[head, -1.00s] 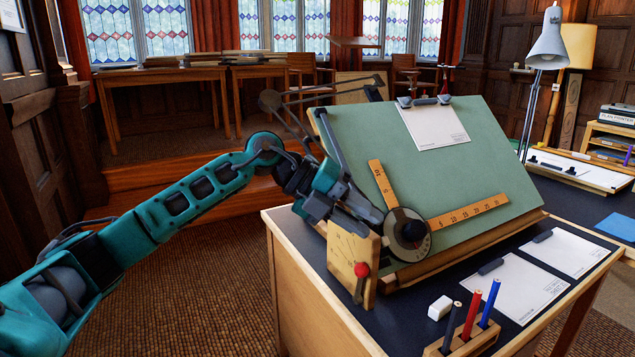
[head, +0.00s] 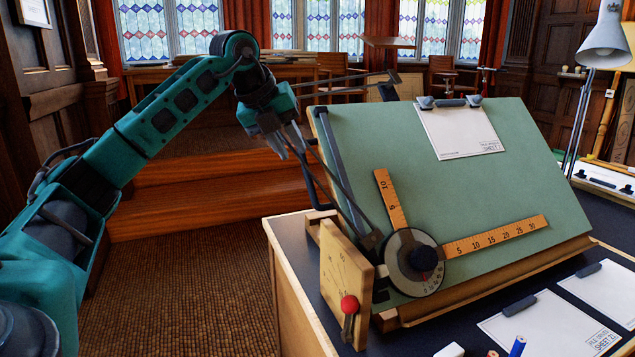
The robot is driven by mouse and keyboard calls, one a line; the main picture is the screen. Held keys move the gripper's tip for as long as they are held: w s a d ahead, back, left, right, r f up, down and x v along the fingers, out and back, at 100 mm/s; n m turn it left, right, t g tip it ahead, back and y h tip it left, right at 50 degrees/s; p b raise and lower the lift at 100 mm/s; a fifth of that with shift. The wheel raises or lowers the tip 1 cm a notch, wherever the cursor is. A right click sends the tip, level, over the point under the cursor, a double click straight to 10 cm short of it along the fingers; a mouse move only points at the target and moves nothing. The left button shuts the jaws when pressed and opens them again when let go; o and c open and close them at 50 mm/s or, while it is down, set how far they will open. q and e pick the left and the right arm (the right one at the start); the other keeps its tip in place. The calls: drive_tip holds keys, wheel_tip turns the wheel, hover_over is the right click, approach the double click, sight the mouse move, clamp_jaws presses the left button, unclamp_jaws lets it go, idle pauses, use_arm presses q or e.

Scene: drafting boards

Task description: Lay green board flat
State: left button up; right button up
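The green board (head: 520,180) stands tilted on its wooden base, its far edge raised and its near edge at a wooden ledge (head: 490,284). A sheet (head: 457,133) is clipped at its top. A drafting head (head: 412,262) with two orange rulers (head: 497,237) lies on its lower left. A wooden scale plate (head: 343,268) with a red-knobbed lever (head: 349,304) stands at the base's left side. My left gripper (head: 289,147) is in the air left of the board's raised left edge, empty, its fingers apart. It touches neither board nor lever. My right gripper is out of view.
Linkage rods (head: 340,82) reach out behind the board's left edge. Sheets (head: 540,322) with dark weights lie on the dark desktop in front. A lamp (head: 606,45) stands at the right. The floor (head: 190,265) left of the desk is clear.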

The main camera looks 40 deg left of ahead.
sight(306, 174)
use_arm(q)
drive_tip(key=b+x, duration=0.1)
drive_tip(key=x, duration=1)
drive_tip(key=shift+b, duration=0.35)
drive_tip(key=shift+c, duration=0.2)
clamp_jaws()
